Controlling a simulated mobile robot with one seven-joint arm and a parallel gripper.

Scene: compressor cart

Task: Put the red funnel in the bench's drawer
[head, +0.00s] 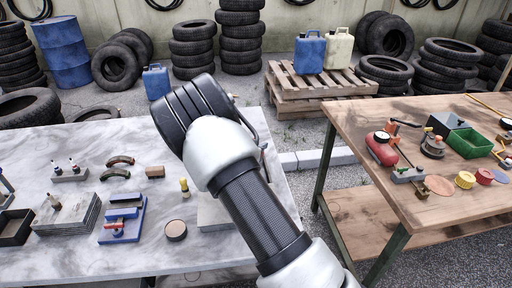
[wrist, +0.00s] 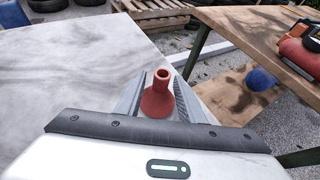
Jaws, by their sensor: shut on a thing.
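The red funnel (wrist: 158,100) is between the two fingers of my gripper (wrist: 161,92) in the wrist view, its narrow spout pointing up and away from the wrist. My gripper is shut on it. In the head view my arm covers the gripper, and the funnel is hidden. The fingers are over the right part of the marble-topped table (head: 75,262), near its right edge; the height above it is hard to tell. No drawer shows clearly in either view.
A wooden bench (head: 365,112) stands to the right across a gap, with a red compressor (head: 381,149) and a green tray (head: 468,145) on it. A blue vise (head: 122,222) and a round tin (head: 175,230) stand on the marble table. A pallet (head: 290,100) lies behind.

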